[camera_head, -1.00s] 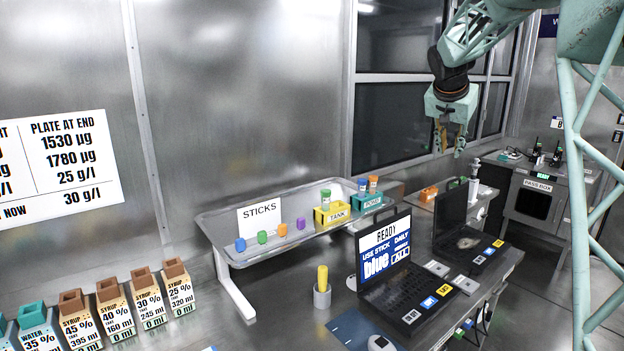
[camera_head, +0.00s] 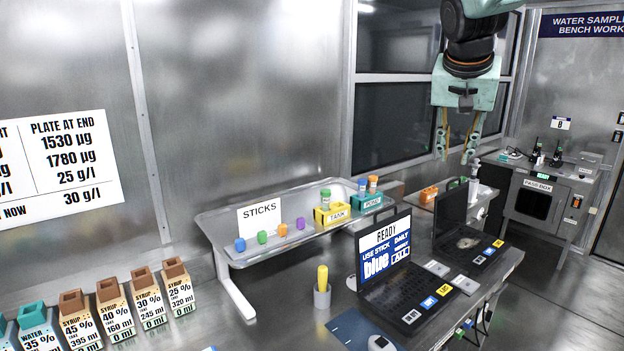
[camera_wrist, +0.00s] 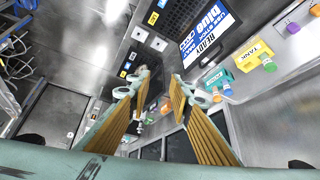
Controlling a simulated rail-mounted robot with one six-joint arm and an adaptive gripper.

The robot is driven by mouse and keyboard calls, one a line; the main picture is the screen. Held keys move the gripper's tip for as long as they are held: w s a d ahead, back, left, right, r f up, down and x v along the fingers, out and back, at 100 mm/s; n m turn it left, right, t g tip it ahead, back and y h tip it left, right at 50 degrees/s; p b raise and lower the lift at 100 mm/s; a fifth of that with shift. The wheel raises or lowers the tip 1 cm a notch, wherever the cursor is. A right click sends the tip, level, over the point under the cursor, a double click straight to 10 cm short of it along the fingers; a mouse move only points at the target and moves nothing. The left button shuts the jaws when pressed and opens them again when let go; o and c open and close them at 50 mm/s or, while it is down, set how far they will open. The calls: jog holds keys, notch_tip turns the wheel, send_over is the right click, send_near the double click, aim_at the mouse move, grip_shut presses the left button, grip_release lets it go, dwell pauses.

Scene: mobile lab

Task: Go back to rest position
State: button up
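My gripper (camera_head: 457,157) hangs at the upper right of the head view, high in front of the dark window panels and above the bench. Its two fingers point down and stand apart with nothing between them. In the wrist view my gripper (camera_wrist: 160,88) also shows its two ribbed, orange-lined fingers spread with an empty gap. The laptop reading READY and "use stick blue" (camera_head: 385,247) stands on the bench below my gripper and to its left. It also shows in the wrist view (camera_wrist: 208,22).
A raised shelf (camera_head: 222,225) holds several coloured sticks (camera_head: 262,237), a yellow TANK box (camera_head: 333,215) and a teal POND box (camera_head: 372,204). A second laptop (camera_head: 458,225) stands to the right. Syrup cartons (camera_head: 113,310) line the lower left. Open floor (camera_head: 560,285) lies at right.

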jog(key=s+a+f+n+y, duration=0.1)
jog(key=s+a+f, duration=0.3)
jog(key=s, duration=1.2)
jog(key=s+a+f+n+g+y, duration=0.1)
jog(key=s+a+f+n, duration=0.2)
jog(key=s, duration=1.3)
jog(key=s+a+f+n+y, duration=0.1)
jog(key=s+a+f, duration=0.4)
jog(key=s, duration=1.1)
jog(key=shift+s+a+n+g, duration=0.3)
jog(key=shift+a+n+g, duration=0.15)
jog(key=shift+a, duration=0.55)
jog(key=shift+d, duration=0.15)
